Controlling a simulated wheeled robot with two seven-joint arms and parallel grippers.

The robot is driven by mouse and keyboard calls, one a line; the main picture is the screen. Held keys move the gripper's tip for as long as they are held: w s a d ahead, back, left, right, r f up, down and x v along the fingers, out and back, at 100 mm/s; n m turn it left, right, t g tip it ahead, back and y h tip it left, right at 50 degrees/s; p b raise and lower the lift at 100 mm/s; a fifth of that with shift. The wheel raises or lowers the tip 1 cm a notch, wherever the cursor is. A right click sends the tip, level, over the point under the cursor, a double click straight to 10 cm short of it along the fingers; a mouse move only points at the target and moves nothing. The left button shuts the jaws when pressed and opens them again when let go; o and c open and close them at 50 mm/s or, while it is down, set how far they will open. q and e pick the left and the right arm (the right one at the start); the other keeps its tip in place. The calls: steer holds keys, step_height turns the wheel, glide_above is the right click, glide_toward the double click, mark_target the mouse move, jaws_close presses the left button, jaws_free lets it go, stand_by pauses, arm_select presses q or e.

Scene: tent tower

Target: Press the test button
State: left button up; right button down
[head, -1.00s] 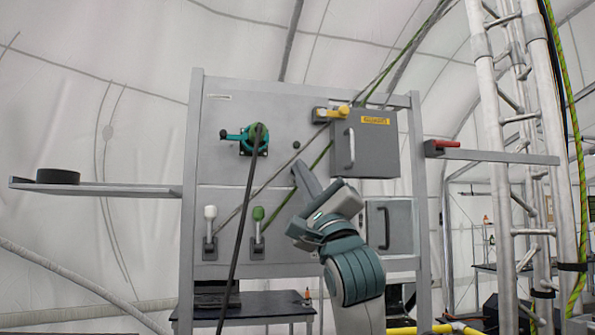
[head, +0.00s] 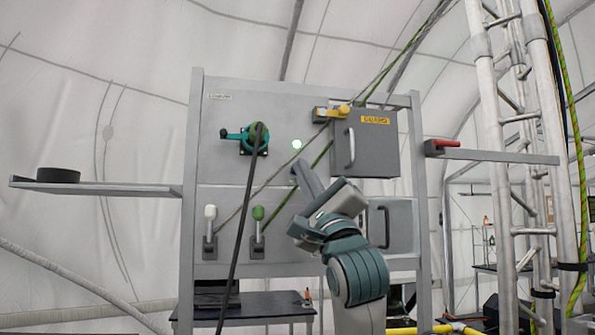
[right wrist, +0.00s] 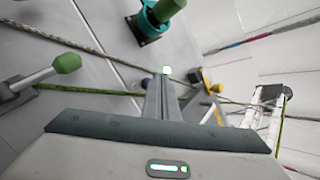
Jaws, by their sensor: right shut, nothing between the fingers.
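The test button (head: 297,144) is a small round spot on the grey panel (head: 222,112), between the teal valve and the yellow-handled switch. It glows pale green. My right gripper (head: 298,167) is shut and empty, its fingertips just below the button in the head view. In the right wrist view, the lit button (right wrist: 166,70) shows right at the tip of the shut fingers (right wrist: 165,82). I cannot tell whether the fingertips touch it. My left gripper is not in view.
A teal valve (head: 245,139) is left of the button, and a yellow-handled switch (head: 331,112) is upper right. A grey box (head: 377,150) with a handle sits to the right. White (head: 210,226) and green (head: 258,226) levers are below. Ropes cross the panel.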

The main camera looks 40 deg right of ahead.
steer(key=shift+s, duration=0.15)
steer(key=s, duration=0.1)
steer(key=s+a, duration=0.1)
steer(key=s, duration=0.1)
steer(key=s+a, duration=0.1)
steer(key=shift+s+a, duration=0.15)
steer(key=shift+a, duration=0.1)
stand_by(0.5)
stand_by(1.0)
